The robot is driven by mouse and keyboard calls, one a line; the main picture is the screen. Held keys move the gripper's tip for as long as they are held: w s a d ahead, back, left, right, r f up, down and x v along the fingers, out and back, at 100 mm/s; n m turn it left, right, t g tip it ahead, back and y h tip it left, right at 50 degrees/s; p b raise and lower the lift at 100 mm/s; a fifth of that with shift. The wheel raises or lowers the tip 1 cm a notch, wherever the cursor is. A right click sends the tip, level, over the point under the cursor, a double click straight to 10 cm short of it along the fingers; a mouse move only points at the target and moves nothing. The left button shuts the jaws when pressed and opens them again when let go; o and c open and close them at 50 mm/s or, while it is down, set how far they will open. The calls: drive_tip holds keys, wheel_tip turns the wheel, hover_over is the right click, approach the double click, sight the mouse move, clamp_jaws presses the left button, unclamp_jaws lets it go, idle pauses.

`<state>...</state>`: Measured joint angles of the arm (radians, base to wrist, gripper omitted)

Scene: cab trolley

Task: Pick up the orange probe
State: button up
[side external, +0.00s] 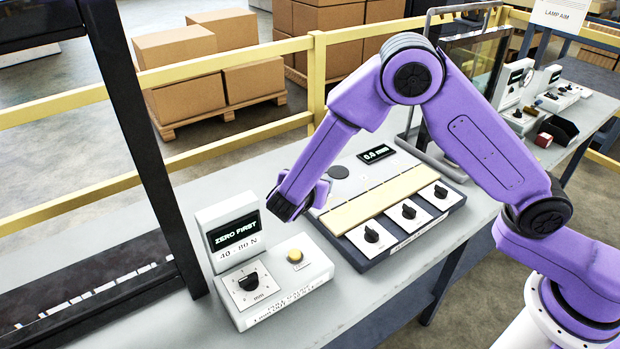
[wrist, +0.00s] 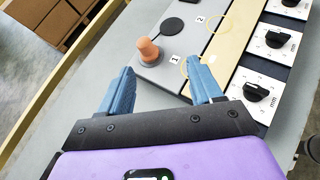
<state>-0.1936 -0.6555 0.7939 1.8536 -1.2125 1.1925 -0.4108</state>
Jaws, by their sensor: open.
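The orange probe (wrist: 149,50), a small knobbed peg, stands upright on a grey panel in the wrist view, next to the label 1. My gripper (wrist: 161,72) is open and empty, its two blue fingers spread apart. The probe shows beyond the gap between the fingertips, nearer the left one, and does not appear to be held. In the side view my gripper (side external: 318,192) is over the left end of the dial panel. The probe is not visible there and seems hidden by my gripper.
The panel has a tan strip (side external: 385,198) with marked circles, a black disc (wrist: 172,26), a display (side external: 377,153) and several knobs. A white box (side external: 270,285) with a "ZERO FIRST" screen stands left of it. A dark frame rises at far left.

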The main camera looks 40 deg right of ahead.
drive_tip(key=w+d+f, duration=0.3)
drive_tip(key=w, duration=0.1)
drive_tip(key=w+d+f+n+t, duration=0.1)
drive_tip(key=w+d+f, duration=0.2)
drive_tip(key=w, duration=0.2)
drive_tip(key=w+d+f+n, duration=0.1)
drive_tip(key=w+d+f, duration=0.2)
drive_tip(key=w, duration=0.2)
drive_tip(key=shift+d+f+t, duration=0.1)
drive_tip(key=shift+d+t, duration=0.15)
drive_tip(key=shift+t, duration=0.05)
drive_tip(key=shift+c, duration=0.4)
clamp_jaws()
